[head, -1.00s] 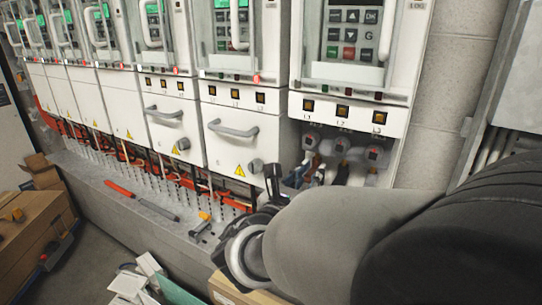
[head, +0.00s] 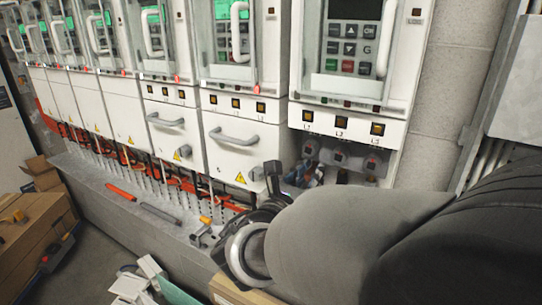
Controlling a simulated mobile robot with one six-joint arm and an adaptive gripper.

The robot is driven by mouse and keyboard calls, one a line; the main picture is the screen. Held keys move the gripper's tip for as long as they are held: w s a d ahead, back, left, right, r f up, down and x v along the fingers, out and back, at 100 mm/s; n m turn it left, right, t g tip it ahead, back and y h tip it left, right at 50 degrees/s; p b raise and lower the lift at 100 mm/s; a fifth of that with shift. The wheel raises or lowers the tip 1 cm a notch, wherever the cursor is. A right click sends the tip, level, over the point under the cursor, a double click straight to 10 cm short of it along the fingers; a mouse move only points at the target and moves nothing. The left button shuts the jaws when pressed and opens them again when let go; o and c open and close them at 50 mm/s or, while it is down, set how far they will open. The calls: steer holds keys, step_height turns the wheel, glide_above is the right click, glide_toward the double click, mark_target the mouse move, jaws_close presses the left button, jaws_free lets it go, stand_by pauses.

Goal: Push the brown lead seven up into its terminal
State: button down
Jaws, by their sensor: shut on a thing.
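Terminals with dark reddish faces (head: 340,158) sit in a row under the labels L1, L2 and L3. Whether the lead's end touches a terminal cannot be told. A bluish-grey piece (head: 318,178) shows just right of the gripper.
More drives with closed white covers (head: 232,145) run left. Orange and red leads (head: 185,183) hang below them over a grey ledge (head: 120,190). Tools, including a red-handled one (head: 122,191), lie on the ledge. Cardboard boxes (head: 35,225) stand lower left.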

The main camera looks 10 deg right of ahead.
steer(key=c, duration=1.5)
jaws_free()
steer(key=v, duration=1.2)
